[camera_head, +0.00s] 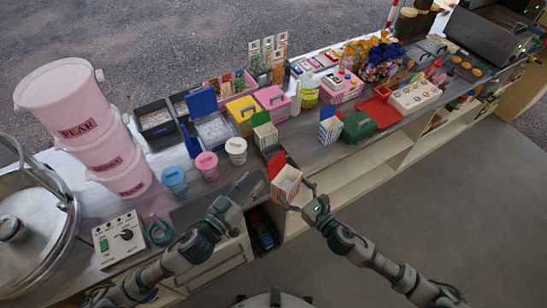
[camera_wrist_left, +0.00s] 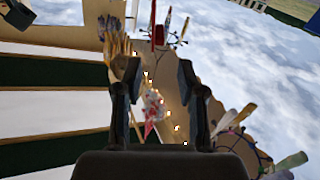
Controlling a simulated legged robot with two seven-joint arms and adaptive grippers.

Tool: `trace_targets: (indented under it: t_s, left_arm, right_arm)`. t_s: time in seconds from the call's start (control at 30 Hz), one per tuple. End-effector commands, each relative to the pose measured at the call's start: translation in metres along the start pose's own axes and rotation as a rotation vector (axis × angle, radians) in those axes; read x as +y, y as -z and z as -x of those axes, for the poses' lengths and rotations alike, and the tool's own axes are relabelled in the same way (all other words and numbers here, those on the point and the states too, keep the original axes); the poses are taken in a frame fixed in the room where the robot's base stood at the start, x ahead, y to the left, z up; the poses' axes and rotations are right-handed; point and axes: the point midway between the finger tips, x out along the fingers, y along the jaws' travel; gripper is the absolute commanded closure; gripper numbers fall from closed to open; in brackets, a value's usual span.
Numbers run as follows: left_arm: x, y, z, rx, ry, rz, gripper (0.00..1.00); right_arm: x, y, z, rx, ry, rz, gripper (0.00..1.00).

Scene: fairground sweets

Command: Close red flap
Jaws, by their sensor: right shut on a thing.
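A box with pale, striped sides (camera_head: 287,187) is in the head view at the front edge of the counter. Its red flap (camera_head: 276,164) stands up at the box's upper left, and the top looks open. My right gripper (camera_head: 299,196) is shut on the box from the right side. My left gripper (camera_head: 250,184) is to the left of the box, apart from it and the flap, with its fingers spread and empty. The left wrist view shows the same left gripper (camera_wrist_left: 158,72) with a wide gap between its fingers. The box is not clearly seen in that view.
Pink buckets (camera_head: 110,150) and a steel drum (camera_head: 30,225) stand at the left. A green-flapped box (camera_head: 265,132), a blue-flapped box (camera_head: 330,127) and small lidded cups (camera_head: 207,166) are behind. A control box (camera_head: 118,238) sits near my left arm.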

Motion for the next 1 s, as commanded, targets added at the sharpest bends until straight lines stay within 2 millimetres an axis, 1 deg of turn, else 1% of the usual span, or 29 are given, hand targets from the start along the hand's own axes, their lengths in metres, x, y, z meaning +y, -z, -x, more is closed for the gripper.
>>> trace_targets:
  t_s: [0.17,0.3,0.4,0.5,0.6,0.7,0.97,1.0]
  left_arm:
    - [0.000,0.001,-0.033,0.003,0.001,-0.001,0.60]
    - [0.000,0.001,-0.064,0.001,0.000,-0.001,0.60]
    - [0.001,0.001,-0.082,0.001,0.000,-0.001,0.60]
    - [0.000,0.000,-0.096,0.000,0.000,-0.001,0.60]
    - [0.000,0.000,-0.105,0.000,0.001,-0.001,0.60]
    - [0.000,-0.001,-0.110,-0.001,0.001,-0.001,0.60]
    - [0.000,-0.001,-0.111,-0.002,0.001,-0.001,0.60]
    - [0.000,-0.001,-0.111,-0.002,0.001,-0.001,0.70]
  right_arm:
    - [0.000,0.000,0.000,0.000,0.000,0.000,0.36]
    - [0.000,0.000,0.000,-0.001,0.000,0.000,0.36]
    - [0.000,-0.001,0.000,-0.001,0.000,0.000,0.36]
    - [0.000,-0.001,0.000,-0.001,0.000,0.001,0.36]
    - [0.001,-0.001,0.001,-0.001,0.000,0.001,0.36]
    - [0.001,-0.001,0.001,-0.001,0.000,0.001,0.36]
    - [0.001,-0.001,0.001,-0.001,0.000,0.001,0.36]
    - [0.000,-0.001,0.001,-0.001,0.000,0.001,0.36]
